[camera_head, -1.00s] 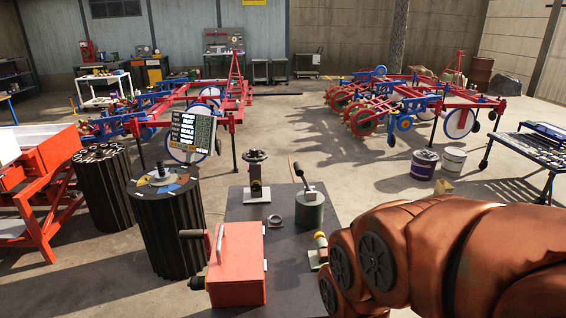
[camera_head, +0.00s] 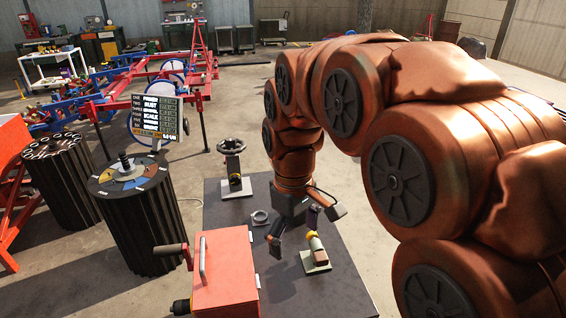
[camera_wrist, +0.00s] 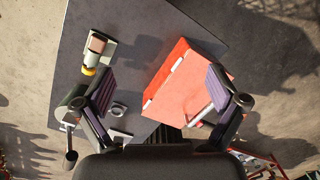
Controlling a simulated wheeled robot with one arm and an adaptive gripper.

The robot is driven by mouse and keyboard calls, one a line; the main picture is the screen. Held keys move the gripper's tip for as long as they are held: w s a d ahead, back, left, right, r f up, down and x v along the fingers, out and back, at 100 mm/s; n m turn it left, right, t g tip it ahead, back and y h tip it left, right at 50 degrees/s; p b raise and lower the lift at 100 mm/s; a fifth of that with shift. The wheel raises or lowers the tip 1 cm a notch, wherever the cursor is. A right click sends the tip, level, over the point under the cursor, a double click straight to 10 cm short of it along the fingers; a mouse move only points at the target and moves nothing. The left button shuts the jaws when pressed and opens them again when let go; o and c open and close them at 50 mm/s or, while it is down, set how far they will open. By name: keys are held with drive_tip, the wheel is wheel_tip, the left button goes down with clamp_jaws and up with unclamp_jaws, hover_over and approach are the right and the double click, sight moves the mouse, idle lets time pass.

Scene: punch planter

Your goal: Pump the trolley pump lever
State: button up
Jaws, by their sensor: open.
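A dark green cylinder (camera_wrist: 72,108) with a lever (camera_wrist: 70,155) ending in a dark knob shows at the left of the wrist view, partly behind one finger. I take it for the pump. In the head view my arm and gripper hide it. My gripper (camera_head: 306,230) is open and empty, pointing down over the dark tabletop (camera_head: 335,262). In the wrist view its two fingers (camera_wrist: 160,78) are spread wide, one near the cylinder and the other over the red box (camera_wrist: 185,85). I cannot tell whether the finger touches the cylinder.
The red box with handles (camera_head: 225,272) stands left of my gripper. A small fixture with a yellow tip (camera_head: 316,256), a metal ring (camera_head: 260,217) and a dark stand (camera_head: 234,178) are close by. A ribbed drum (camera_head: 145,215) with a coloured dial stands further left.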

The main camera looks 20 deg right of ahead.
drive_tip(key=w+d+n+p, duration=0.1)
drive_tip(key=w+d+n, duration=0.2)
drive_tip(key=w, duration=0.7)
drive_tip(key=w+d+r+n+p, duration=0.1)
drive_tip(key=w+d+n, duration=0.3)
drive_tip(key=w, duration=0.7)
drive_tip(key=w+d+n+t+p, duration=0.1)
drive_tip(key=w+d+n+p, duration=0.1)
drive_tip(key=w, duration=0.9)
drive_tip(key=shift+w+d+r+n+p, duration=0.1)
drive_tip(key=shift+d+n+p, duration=0.1)
drive_tip(key=shift+d+n, duration=0.35)
drive_tip(key=shift+w+d+r+n+p, duration=0.15)
drive_tip(key=shift+d+n, duration=0.2)
drive_tip(key=shift+d, duration=0.4)
drive_tip(key=shift+w+d+f, duration=0.2)
drive_tip(key=shift+w+f, duration=0.1)
drive_tip(key=shift+f, duration=0.05)
drive_tip(key=shift+f+p, duration=1.45)
drive_tip(key=shift+f, duration=2.35)
drive_tip(key=shift+c, duration=0.3)
drive_tip(key=c, duration=1.6)
drive_tip(key=shift+c, duration=0.2)
